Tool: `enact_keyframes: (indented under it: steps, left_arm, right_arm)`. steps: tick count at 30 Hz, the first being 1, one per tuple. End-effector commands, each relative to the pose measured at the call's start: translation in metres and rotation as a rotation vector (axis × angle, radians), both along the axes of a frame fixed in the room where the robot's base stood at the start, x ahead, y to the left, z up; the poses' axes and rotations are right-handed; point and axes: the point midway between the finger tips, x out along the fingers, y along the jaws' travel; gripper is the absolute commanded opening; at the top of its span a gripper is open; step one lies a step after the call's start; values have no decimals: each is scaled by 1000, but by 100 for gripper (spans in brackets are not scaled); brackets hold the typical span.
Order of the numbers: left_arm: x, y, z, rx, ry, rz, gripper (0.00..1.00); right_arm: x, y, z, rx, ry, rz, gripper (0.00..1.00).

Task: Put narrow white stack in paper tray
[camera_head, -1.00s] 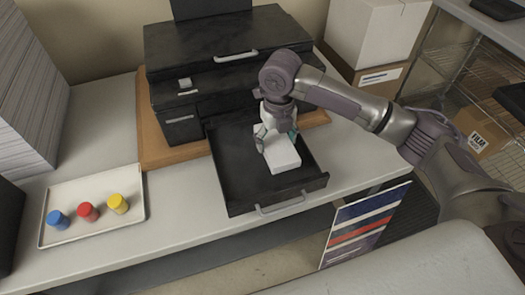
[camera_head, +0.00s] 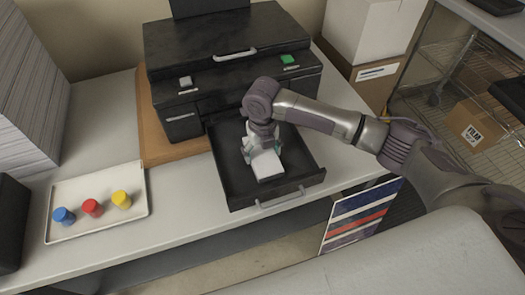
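The narrow white stack (camera_head: 267,166) is inside the pulled-out black paper tray (camera_head: 308,178), near its middle. I cannot tell whether its underside touches the tray floor. My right gripper (camera_head: 262,151) comes down from above, with fingers on both sides of the stack's far end, and looks shut on it. The gripper hides that far end. The tray's front handle (camera_head: 280,198) faces me. My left gripper is not in view.
The black printer (camera_head: 215,65) stands behind the tray on a brown board (camera_head: 155,135). A white tray (camera_head: 80,232) with blue, red and yellow capped jars is at left. Tall paper stacks (camera_head: 30,90) are far left, boxes (camera_head: 375,30) at right.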

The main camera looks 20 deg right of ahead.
Motion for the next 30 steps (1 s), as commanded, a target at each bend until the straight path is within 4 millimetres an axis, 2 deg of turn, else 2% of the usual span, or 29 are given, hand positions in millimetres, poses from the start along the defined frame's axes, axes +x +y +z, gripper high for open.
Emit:
enact_keyframes:
  steps: [1, 3, 4, 13, 17, 20, 30]
  left_arm:
    - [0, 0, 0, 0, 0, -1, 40]
    - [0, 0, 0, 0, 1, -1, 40]
    - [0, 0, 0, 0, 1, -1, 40]
    - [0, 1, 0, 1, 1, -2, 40]
    - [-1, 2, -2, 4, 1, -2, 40]
    - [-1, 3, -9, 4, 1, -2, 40]
    - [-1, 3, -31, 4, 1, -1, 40]
  right_arm:
    - [0, 0, 0, 0, 1, 0, 88]
    - [0, 0, 0, -1, 1, 0, 99]
    - [0, 0, 0, 0, 1, 0, 100]
    - [0, 0, 0, 0, 1, 0, 100]
    - [1, 0, 7, 1, -2, 0, 100]
    - [1, 0, 21, 1, -4, 2, 100]
    - [1, 0, 92, 1, -4, 1, 100]
